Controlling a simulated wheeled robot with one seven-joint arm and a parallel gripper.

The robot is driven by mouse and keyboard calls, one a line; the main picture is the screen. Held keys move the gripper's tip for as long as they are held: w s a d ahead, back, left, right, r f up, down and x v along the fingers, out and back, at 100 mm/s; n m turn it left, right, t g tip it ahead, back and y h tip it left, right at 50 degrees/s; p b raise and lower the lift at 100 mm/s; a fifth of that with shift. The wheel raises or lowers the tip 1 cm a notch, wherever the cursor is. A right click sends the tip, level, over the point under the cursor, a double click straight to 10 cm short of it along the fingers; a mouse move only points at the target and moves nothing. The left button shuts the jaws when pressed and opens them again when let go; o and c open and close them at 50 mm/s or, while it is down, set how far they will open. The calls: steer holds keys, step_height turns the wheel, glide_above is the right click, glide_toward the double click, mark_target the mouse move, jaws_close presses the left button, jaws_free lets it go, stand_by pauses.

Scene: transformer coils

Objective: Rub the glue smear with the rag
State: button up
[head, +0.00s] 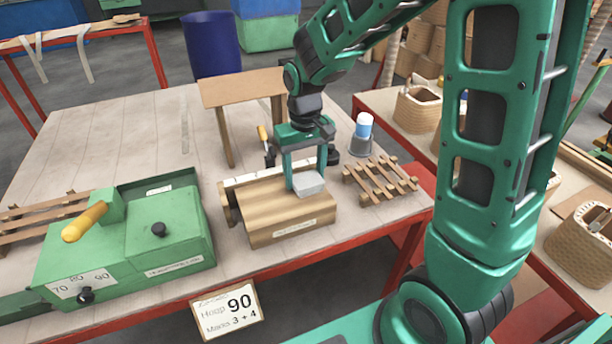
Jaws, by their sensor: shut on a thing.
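My gripper (305,180) points down over the table and is shut on a pale grey folded block, which looks like the rag (308,184). The rag is at the right part of the top of a wooden block (268,208) with rounded grooves and a small label on its front. The rag appears to touch the wood or sit just above it; I cannot tell which. I cannot make out the glue smear; it may be hidden under the rag or the gripper.
A green machine (125,240) with a yellow handle stands at left. A slatted wooden rack (380,180) and a blue-and-white container (363,127) are to the right. A small wooden stand (245,88) is behind. The table's back left is clear.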

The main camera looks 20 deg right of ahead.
steer(key=shift+w+r, duration=0.2)
steer(key=shift+s+r, duration=0.1)
steer(key=shift+r, duration=2.6)
steer(key=shift+r, duration=0.1)
steer(key=shift+r, duration=1.4)
